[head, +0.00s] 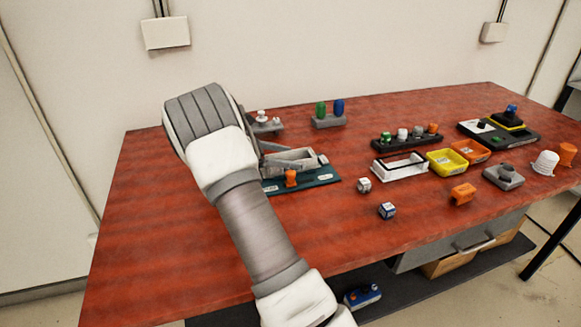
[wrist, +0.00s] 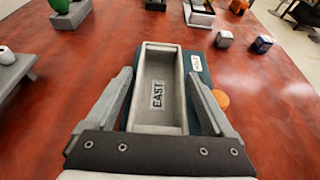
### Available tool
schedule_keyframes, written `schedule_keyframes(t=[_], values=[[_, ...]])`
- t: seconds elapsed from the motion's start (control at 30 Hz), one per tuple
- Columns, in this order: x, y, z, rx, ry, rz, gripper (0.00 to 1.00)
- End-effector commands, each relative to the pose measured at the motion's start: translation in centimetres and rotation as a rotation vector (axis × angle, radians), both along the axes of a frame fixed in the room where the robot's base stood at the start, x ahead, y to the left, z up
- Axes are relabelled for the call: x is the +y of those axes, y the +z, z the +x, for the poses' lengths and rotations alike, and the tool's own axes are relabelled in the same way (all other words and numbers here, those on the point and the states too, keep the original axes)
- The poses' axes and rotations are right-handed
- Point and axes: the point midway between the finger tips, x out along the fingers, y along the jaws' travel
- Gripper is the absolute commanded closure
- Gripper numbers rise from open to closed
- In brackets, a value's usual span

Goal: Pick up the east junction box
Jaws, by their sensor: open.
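The east junction box (wrist: 158,122) is an open grey tray with EAST on its floor. It lies between the two fingers of my gripper (wrist: 161,80) in the wrist view. The gripper is open, one finger along each long side; I cannot tell whether either touches. In the head view the box (head: 291,160) is on or just above a dark teal plate (head: 325,174), partly hidden by my gripper. An orange knob (head: 291,178) stands at the plate's near side. The plate also shows in the wrist view (wrist: 204,72), right of the box.
Two small cubes (head: 364,185) (head: 387,210) lie right of the plate. A white open frame (head: 402,173), a yellow bin (head: 440,170) and an orange bin (head: 478,156) stand farther right. A grey stand (head: 328,122) with green and blue pieces is behind. The table's left side is clear.

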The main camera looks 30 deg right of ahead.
Motion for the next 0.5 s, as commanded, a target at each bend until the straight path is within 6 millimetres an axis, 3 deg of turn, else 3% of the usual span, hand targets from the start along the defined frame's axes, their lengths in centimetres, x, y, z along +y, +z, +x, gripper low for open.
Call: schedule_keyframes(t=[0.1,0.3,0.5], values=[[-1.19,-0.49,-0.32,-0.001,-0.001,0.0,0.12],[-1.26,-0.43,-0.32,-0.001,0.001,0.0,0.12],[-1.24,-0.43,-0.31,-0.001,0.001,0.0,0.47]])
